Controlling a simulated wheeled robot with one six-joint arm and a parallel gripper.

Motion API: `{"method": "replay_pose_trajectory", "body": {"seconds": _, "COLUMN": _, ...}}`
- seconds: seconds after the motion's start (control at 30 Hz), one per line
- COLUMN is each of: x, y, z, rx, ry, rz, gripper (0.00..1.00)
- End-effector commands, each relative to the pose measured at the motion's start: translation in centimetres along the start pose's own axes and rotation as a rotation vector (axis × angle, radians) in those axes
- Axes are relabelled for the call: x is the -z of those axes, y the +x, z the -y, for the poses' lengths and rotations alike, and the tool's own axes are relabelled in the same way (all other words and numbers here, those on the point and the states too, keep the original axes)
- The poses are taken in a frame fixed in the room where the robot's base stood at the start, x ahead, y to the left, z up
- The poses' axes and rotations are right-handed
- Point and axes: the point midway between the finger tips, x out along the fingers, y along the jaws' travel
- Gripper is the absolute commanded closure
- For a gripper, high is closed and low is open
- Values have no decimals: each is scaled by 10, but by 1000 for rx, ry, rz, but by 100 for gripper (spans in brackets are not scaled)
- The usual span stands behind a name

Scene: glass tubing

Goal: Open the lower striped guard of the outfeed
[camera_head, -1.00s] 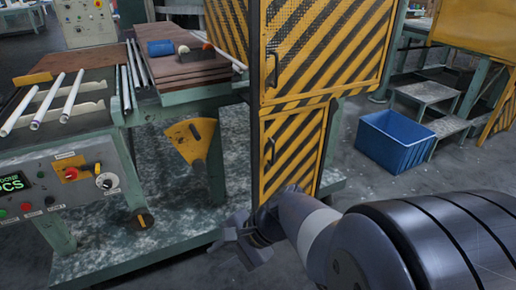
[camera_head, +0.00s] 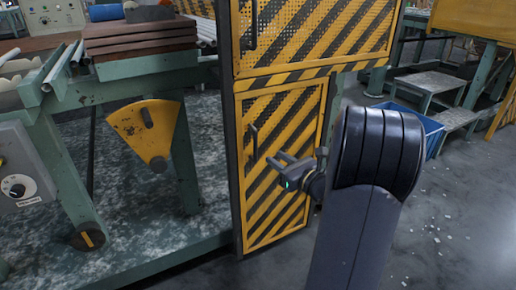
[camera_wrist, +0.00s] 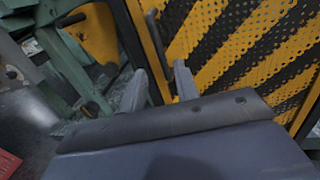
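The lower striped guard (camera_head: 285,195) is a yellow and black perforated panel below a larger striped guard, and it looks closed. Its dark upright handle (camera_head: 253,142) is near the panel's left edge. My gripper (camera_head: 274,160) is in front of the panel, just right of the handle in the head view. In the wrist view my gripper (camera_wrist: 159,82) has its two fingers spread and nothing between them. The handle (camera_wrist: 156,44) shows just beyond the fingertips, roughly between them. I see no contact. The guard (camera_wrist: 230,60) fills the upper right there.
The upper striped guard (camera_head: 315,40) has its own handle. A yellow quadrant plate (camera_head: 145,130) hangs on the green machine frame (camera_head: 185,165) to the left. A blue bin (camera_head: 432,130) stands behind my arm. The floor at right (camera_head: 445,225) is mostly clear.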

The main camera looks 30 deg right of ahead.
Motion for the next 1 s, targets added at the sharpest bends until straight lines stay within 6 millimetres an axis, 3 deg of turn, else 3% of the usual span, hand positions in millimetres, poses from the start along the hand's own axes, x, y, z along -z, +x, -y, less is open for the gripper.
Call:
{"method": "replay_pose_trajectory", "body": {"seconds": 0.6, "x": 1, "y": 96, "z": -1, "rx": -2, "ry": 0, "rz": 0, "gripper": 70}}
{"method": "replay_pose_trajectory", "body": {"seconds": 1.0, "x": 0, "y": 106, "z": -1, "rx": 0, "ry": 0, "rz": -1, "gripper": 70}}
